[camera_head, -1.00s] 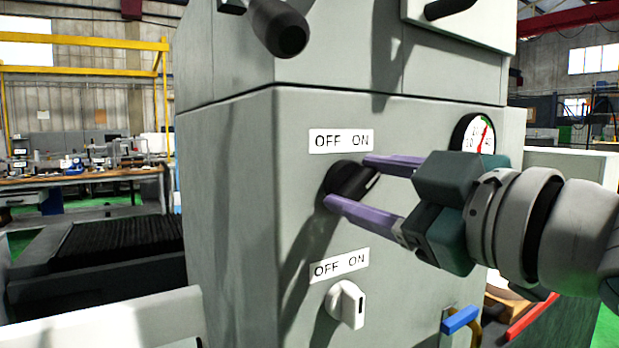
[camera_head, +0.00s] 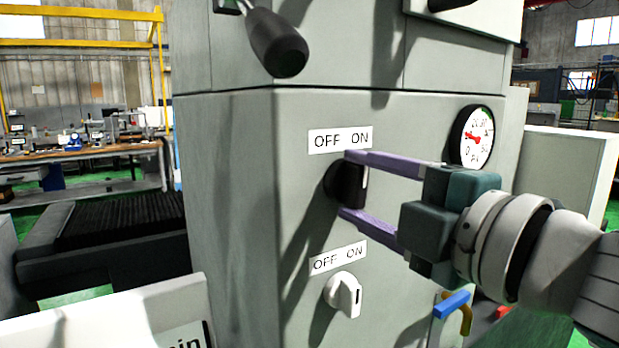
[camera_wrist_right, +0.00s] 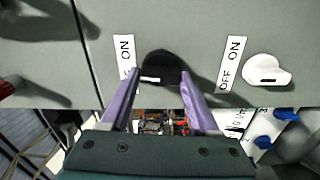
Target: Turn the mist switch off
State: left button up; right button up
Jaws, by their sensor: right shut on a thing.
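A black rotary switch (camera_head: 346,184) sits on the grey machine's front below an "OFF ON" label (camera_head: 340,140). Its white mark is at its right side, and its grip stands about upright. My right gripper (camera_head: 352,186) is shut on this black switch, one purple finger above and one below. In the right wrist view, the black switch (camera_wrist_right: 160,67) sits between the two fingertips (camera_wrist_right: 160,75). A white rotary switch (camera_head: 343,294) sits below, under a second "OFF ON" label (camera_head: 338,258). No readable word tells which switch is mist. My left gripper is not in view.
A round gauge (camera_head: 478,137) is right of the black switch, above my right gripper. A black-knobbed lever (camera_head: 277,42) sticks out above. A blue handle (camera_head: 451,304) is at the lower right. A workbench (camera_head: 80,155) stands far left.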

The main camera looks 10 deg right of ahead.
jog(key=shift+n, duration=0.6)
jog(key=o, duration=1.3)
jog(key=shift+s, duration=0.15)
jog(key=shift+s+d+f, duration=0.1)
jog(key=shift+s+d, duration=0.05)
jog(key=shift+s, duration=0.15)
jog(key=shift+b+v, duration=1.5)
jog(key=shift+v, duration=3)
